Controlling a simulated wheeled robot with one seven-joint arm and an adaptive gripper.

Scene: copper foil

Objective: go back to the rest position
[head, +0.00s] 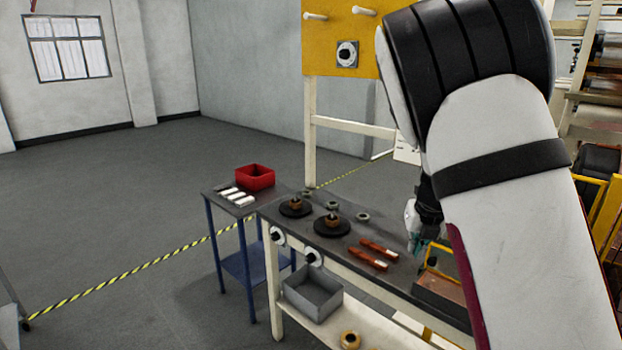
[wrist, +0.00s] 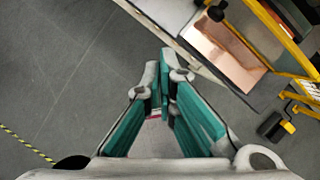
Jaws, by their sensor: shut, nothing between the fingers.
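My gripper shows at the lower end of my arm in the head view (head: 417,243), partly hidden behind my own white arm link. It is above or beside the right part of the dark-topped workbench (head: 295,222); I cannot tell its exact height. In the wrist view my gripper (wrist: 166,72) has its teal-padded fingers brought together at the tips, with nothing held between them. Grey floor and the bench edge lie beyond the fingers there.
On the bench are two black discs with fittings (head: 333,225) and two orange-red bars (head: 374,254). A red bin (head: 255,177) stands on a blue-legged side table. A copper sheet (wrist: 228,45) and yellow frame (wrist: 290,45) lie right of the fingers.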

